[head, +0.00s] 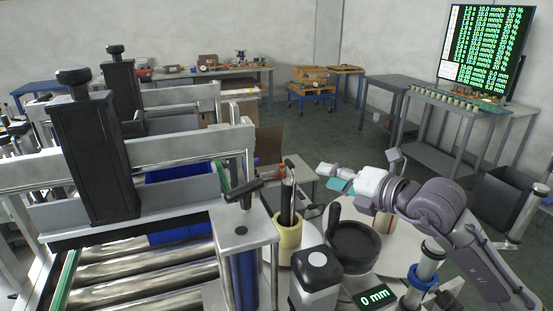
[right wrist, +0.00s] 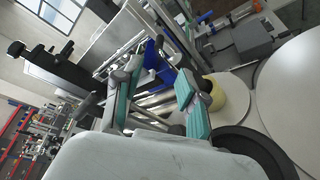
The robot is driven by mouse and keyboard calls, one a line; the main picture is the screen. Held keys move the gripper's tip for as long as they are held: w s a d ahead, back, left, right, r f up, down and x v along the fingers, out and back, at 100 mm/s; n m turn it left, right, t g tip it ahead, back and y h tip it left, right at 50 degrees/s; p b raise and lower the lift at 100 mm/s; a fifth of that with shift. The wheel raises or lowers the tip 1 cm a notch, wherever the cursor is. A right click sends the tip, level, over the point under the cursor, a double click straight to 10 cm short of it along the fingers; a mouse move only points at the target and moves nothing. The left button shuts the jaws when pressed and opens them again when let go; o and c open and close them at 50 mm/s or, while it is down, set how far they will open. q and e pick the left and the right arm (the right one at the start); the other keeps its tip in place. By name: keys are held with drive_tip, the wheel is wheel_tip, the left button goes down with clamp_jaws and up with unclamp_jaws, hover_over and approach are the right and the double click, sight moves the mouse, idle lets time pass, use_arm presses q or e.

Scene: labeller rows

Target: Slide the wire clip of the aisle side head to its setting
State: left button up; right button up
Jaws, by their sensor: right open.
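The labelling head nearest my right arm has a white disc (head: 399,257), a black round hub (head: 353,243), a yellow roll (head: 287,232) on a dark spindle and a readout (head: 374,296) showing "0 mm". I cannot make out a wire clip for certain in either view. My right gripper (head: 338,178) is open and empty, above and beyond the black hub in the head view. In the right wrist view its two teal-padded fingers (right wrist: 157,97) stand apart, with the yellow roll (right wrist: 211,95) just beyond the right finger. My left gripper is not in view.
A roller conveyor (head: 150,270) with tall black columns (head: 95,150) and grey rails fills the left. A chrome post with a blue collar (head: 424,275) stands below my right arm. Benches (head: 470,105) and a green-text screen (head: 487,50) are behind; open floor lies between.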

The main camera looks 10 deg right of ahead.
sight(291, 163)
drive_tip(key=p+x, duration=0.2)
drive_tip(key=x, duration=0.4)
drive_tip(key=p+x, duration=0.3)
drive_tip(key=x, duration=0.2)
drive_tip(key=shift+w+a+r, duration=0.15)
drive_tip(key=shift+w+a, duration=0.15)
drive_tip(key=shift+w, duration=0.05)
drive_tip(key=shift+w+a, duration=0.15)
drive_tip(key=shift+w, duration=0.1)
drive_tip(key=shift+w+a+f, duration=0.15)
drive_tip(key=shift+w+f, duration=0.05)
drive_tip(key=shift+w, duration=0.05)
drive_tip(key=shift+c, duration=0.4)
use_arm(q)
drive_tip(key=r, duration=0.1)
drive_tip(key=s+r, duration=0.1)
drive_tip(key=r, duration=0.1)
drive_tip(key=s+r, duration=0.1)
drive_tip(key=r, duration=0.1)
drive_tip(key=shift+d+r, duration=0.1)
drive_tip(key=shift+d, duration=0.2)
use_arm(e)
clamp_jaws()
